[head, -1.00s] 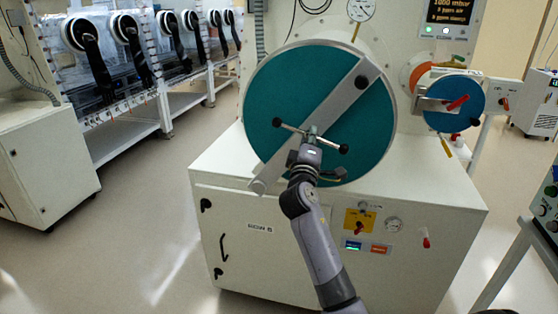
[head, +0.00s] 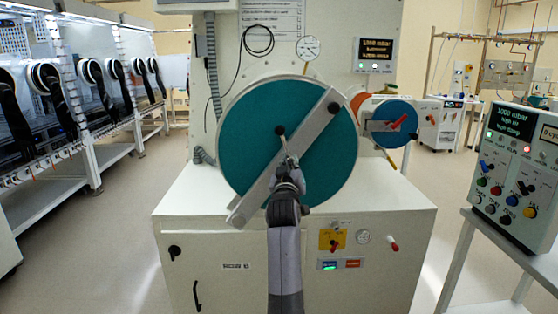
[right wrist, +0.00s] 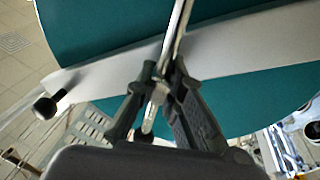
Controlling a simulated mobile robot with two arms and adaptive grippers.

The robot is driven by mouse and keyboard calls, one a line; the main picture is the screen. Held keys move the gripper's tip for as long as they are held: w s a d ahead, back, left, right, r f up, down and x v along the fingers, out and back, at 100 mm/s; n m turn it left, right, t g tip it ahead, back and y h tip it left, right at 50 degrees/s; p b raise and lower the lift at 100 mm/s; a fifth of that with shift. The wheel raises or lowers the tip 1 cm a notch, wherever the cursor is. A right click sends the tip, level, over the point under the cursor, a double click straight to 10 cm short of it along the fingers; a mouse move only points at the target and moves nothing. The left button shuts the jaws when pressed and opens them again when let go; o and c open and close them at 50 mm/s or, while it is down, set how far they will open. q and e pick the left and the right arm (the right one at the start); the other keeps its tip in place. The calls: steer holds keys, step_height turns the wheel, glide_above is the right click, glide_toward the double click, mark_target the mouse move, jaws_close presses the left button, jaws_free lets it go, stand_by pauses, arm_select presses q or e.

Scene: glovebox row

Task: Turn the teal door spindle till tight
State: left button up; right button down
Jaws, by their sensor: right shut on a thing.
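The large round teal door (head: 245,120) faces me in the head view, with a pale diagonal bar (head: 312,125) across it. The metal spindle handle (head: 285,142) sits at the bar's middle and runs steeply, with a black knob at its upper end. My right gripper (head: 289,163) is at the handle and covers its lower part. In the right wrist view, the fingers of my right gripper (right wrist: 160,84) are closed around the metal handle (right wrist: 176,38), in front of the bar (right wrist: 225,47) and teal door (right wrist: 100,22). My left gripper is not in view.
A smaller blue round door (head: 391,124) with a red handle is to the right. A white cabinet (head: 210,235) stands below the teal door. A control box (head: 515,175) on a stand is at right. Gloveboxes (head: 60,110) line the left, with open floor between.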

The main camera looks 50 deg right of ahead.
steer(key=shift+w+f+m, duration=0.1)
steer(key=shift+m, duration=1.1)
steer(key=shift+a+m+g, duration=0.1)
steer(key=shift+m+g, duration=0.3)
steer(key=shift+m, duration=0.6)
steer(key=m+p, duration=0.1)
steer(key=m, duration=0.1)
steer(key=shift+m+g+y, duration=0.3)
steer(key=shift+m, duration=0.1)
steer(key=shift+m+g+p, duration=0.3)
steer(key=shift+m+p, duration=0.25)
steer(key=shift+m, duration=0.95)
steer(key=c, duration=1.7)
jaws_free()
steer(key=shift+o, duration=0.2)
